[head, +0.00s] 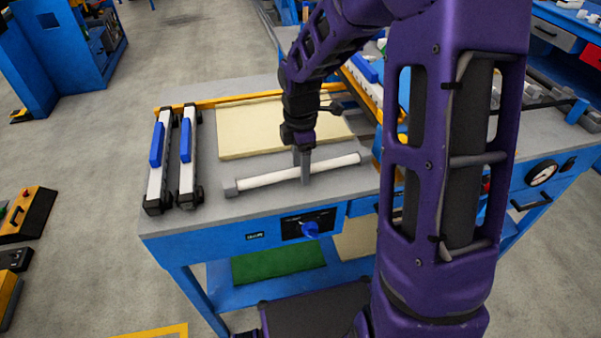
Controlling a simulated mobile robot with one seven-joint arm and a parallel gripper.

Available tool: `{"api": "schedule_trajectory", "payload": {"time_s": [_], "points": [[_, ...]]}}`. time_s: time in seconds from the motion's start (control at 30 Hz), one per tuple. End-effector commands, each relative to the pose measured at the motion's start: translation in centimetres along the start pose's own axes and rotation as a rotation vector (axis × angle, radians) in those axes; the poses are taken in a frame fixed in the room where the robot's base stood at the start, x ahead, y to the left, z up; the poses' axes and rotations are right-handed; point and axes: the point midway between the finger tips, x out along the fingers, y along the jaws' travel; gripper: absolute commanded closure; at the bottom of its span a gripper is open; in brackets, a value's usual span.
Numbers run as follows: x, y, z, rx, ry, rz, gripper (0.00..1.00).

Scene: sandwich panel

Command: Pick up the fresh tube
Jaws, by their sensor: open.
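A long white tube (270,179) lies along the front part of the grey worktop, with a grey block at its left end. It is the only loose tube I make out, and I cannot tell from this view that it is the fresh one. My gripper (305,178) points down at the tube a little right of its middle. Its fingers are open and appear to be at the tube, one in front of it. The fingers hide a short stretch of the tube. I cannot tell whether they touch it.
A pale yellow panel (247,130) lies behind the tube. Two white rails with blue handles (156,144) stand at the left of the worktop (222,202). A blue knob (310,228) is on the bench front. Tools and parts crowd the right side.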

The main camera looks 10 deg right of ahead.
Motion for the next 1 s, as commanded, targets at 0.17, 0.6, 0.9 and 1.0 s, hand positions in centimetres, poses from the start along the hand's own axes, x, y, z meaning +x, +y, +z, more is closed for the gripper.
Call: {"api": "schedule_trajectory", "payload": {"time_s": [0.17,0.6,0.9,1.0], "points": [[0.11,0.01,-0.01,0.000,0.000,0.001,0.36],[0.07,0.03,-0.02,0.000,0.000,0.001,1.00],[0.04,0.05,-0.02,0.000,0.000,0.002,1.00],[-0.18,0.06,-0.01,0.000,0.000,0.002,1.00]]}}
